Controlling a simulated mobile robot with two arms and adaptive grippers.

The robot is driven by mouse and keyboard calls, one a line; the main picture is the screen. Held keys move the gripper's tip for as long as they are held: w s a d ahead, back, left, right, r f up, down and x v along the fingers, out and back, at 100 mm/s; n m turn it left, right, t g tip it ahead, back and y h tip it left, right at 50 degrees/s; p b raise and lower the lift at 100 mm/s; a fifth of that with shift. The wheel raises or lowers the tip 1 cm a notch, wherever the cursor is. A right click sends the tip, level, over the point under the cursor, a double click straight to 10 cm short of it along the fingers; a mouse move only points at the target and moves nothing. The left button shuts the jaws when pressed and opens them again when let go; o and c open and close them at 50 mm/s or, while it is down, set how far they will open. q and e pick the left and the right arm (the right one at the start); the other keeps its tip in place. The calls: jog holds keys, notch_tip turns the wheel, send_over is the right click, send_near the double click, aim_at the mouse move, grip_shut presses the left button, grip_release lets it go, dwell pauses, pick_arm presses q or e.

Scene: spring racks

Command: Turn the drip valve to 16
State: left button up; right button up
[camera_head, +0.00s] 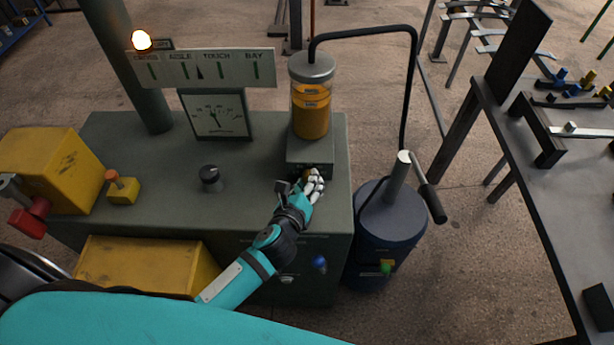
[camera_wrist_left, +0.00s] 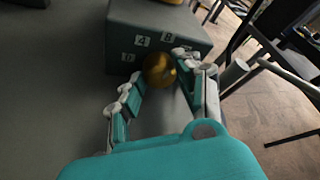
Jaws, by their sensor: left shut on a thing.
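The drip valve is a round brass knob (camera_wrist_left: 158,70) on the front face of a grey block (camera_wrist_left: 165,28) in the left wrist view. Labels 4, 8 and 0 show around the knob; the other marks and any pointer are hidden, so its setting cannot be read. My left gripper (camera_head: 313,184) is shut on the knob, one finger on each side of it. In the head view the hand covers most of the knob. The block (camera_head: 308,150) carries a glass jar (camera_head: 311,112) of amber liquid with a grey lid. My right gripper is not in view.
The block stands on a grey-green cabinet (camera_head: 150,150) with a dial gauge (camera_head: 216,115), a black knob (camera_head: 210,178) and yellow boxes (camera_head: 50,172). A blue drum (camera_head: 390,225) with a pump handle stands close right. A black pipe (camera_head: 408,90) arches over from the jar.

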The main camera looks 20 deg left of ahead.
pick_arm(q)
jog(key=m+p, duration=0.1)
jog(key=y+p, duration=0.1)
jog(key=p, duration=0.1)
jog(key=shift+d+r+m+g, duration=0.1)
jog(key=shift+r+m+g, duration=0.2)
jog(key=shift+m, duration=0.1)
jog(key=shift+f+m+y+p, duration=0.1)
jog(key=shift+m+y+p, duration=0.35)
jog(key=shift+p, duration=0.4)
jog(key=shift+m+g, duration=0.25)
jog(key=shift+g, duration=0.05)
jog(key=shift+f, duration=0.1)
jog(key=o, duration=0.9)
jog(key=shift+c, duration=0.2)
jog(key=v, duration=1.2)
jog(key=shift+d, duration=0.2)
